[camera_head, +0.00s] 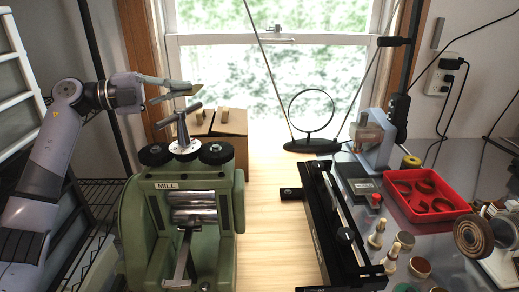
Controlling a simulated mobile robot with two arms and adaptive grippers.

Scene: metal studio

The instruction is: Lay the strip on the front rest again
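The green rolling mill (130,225) stands at the lower left, marked MILL, with shiny rollers (194,208) in its front opening. A narrow grey metal rest (183,258) slopes down in front of the rollers, and no strip shows on it. My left gripper (184,90) is in the air above and behind the mill's top. Its fingertips close on a small gold-coloured piece, which looks like the strip (181,94) seen nearly edge-on; most of it is hidden. My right gripper is not in view.
A T-handle (180,115) and black knobs (216,153) rise from the mill below my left gripper. A cardboard box (228,124) stands behind. A long black bench tool (322,225), a red tray (425,172) and small parts fill the right. Bare wood (265,215) lies between.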

